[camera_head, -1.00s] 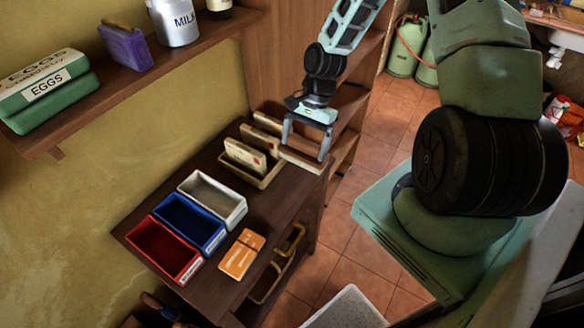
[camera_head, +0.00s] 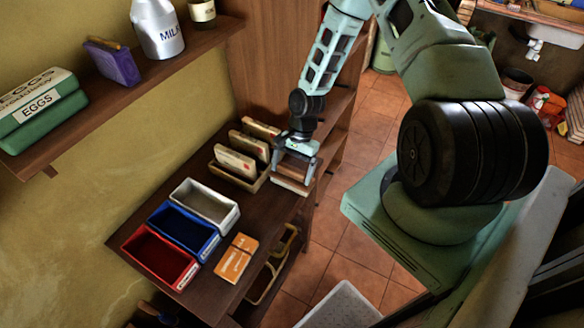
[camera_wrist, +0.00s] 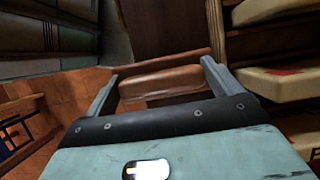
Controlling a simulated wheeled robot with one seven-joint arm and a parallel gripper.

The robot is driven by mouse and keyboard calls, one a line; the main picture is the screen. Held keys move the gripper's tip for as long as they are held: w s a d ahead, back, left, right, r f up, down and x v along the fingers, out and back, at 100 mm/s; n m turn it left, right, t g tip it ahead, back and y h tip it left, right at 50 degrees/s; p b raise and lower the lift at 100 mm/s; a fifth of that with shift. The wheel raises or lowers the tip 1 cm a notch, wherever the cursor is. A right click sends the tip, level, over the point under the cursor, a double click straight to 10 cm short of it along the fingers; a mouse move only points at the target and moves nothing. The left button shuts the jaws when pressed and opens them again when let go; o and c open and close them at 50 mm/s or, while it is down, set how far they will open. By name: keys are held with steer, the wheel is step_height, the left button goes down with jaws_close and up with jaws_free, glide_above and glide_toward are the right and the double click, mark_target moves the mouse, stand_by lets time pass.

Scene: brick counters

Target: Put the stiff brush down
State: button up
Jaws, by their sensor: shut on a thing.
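The stiff brush (camera_wrist: 163,84) shows in the wrist view as a brown wooden block between the two fingers. My gripper (camera_head: 292,175) is shut on it at the far right end of the dark wooden counter (camera_head: 255,212). In the head view the brown block (camera_head: 294,167) shows between the fingers, with a pale strip (camera_head: 290,187) low beneath it. I cannot tell whether the pale strip is bristles or a separate thing, nor whether the brush touches the counter. The fingers hide part of the block.
A wooden rack with upright cards (camera_head: 236,163) stands close left of my gripper. White (camera_head: 231,217), blue (camera_head: 206,252) and red (camera_head: 182,282) bins and an orange packet (camera_head: 236,258) are nearer. A wall shelf (camera_head: 110,98) holds a milk can and egg cartons.

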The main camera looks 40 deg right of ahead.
steer(key=shift+f, duration=0.1)
steer(key=o, duration=0.7)
